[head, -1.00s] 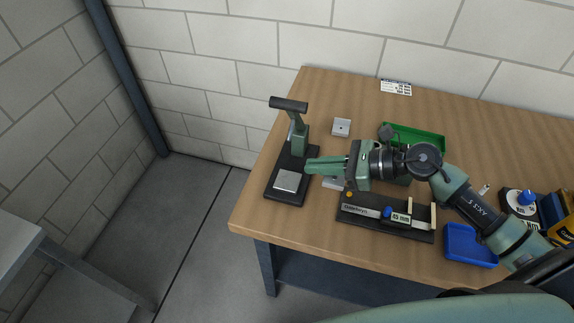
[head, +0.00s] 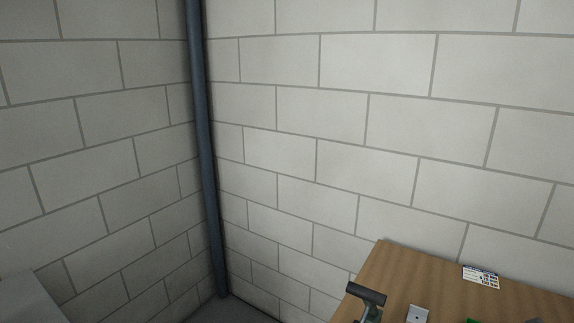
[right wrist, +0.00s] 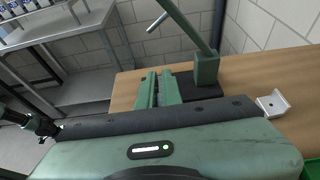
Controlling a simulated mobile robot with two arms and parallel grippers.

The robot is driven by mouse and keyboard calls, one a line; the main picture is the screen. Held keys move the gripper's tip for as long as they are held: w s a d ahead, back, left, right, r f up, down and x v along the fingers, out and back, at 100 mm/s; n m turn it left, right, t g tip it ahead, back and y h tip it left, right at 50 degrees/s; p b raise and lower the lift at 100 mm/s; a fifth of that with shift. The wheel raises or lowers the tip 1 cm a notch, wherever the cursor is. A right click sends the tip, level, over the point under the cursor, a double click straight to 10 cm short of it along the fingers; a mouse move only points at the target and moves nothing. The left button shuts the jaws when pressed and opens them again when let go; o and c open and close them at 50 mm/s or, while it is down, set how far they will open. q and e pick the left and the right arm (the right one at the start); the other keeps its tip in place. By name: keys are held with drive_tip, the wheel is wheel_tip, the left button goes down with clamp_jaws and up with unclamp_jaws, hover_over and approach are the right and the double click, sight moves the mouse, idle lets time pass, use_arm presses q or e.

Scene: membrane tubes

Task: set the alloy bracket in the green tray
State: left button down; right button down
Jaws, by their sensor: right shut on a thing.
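My right gripper (right wrist: 158,90) shows in the right wrist view with its green fingers nearly together, in front of the press base. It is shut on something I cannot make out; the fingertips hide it. A silver L-shaped bracket with a hole (right wrist: 272,103) stands on the table to the right; its top also shows at the bottom of the head view (head: 417,314). I cannot tell if it is the alloy bracket. Only a sliver of the green tray shows, in the head view (head: 473,320) and the wrist view's corner (right wrist: 313,169).
A green press (right wrist: 205,68) with a raised lever stands beyond the fingers; its handle (head: 366,294) shows in the head view. A printed card (head: 481,276) lies at the table's back. A grey bench (right wrist: 70,38) with several items stands at far left.

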drive_tip(key=s+a+b, duration=0.2)
drive_tip(key=a+b, duration=0.1)
drive_tip(key=a, duration=0.5)
drive_tip(key=shift+s+f+t, duration=0.3)
drive_tip(key=shift+s+f, duration=0.05)
drive_tip(key=shift+f, duration=0.05)
